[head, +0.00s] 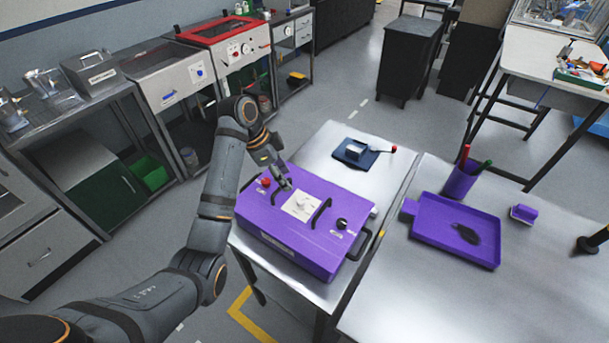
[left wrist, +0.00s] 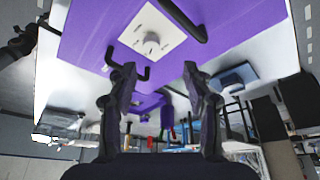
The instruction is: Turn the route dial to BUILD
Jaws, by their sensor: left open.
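A purple housing (head: 300,238) sits on the metal table. Its top carries a white square plate (head: 301,206) with a round pale dial; the plate also shows in the left wrist view (left wrist: 134,33), with the dial (left wrist: 152,43) at its middle. The plate's lettering is too small to read, so I cannot tell the dial's setting. My left gripper (head: 284,183) is above the housing, close to the plate's far left edge. In the left wrist view its two fingers (left wrist: 160,72) are apart with nothing between them, clear of the dial. My right gripper is not in view.
The housing also has a red knob (head: 265,182), a black knob (head: 342,224) and black handles (head: 319,213) beside the plate. A dark blue pad (head: 352,158) lies behind it. A purple tray (head: 455,228) and pen cup (head: 460,183) stand on the right table.

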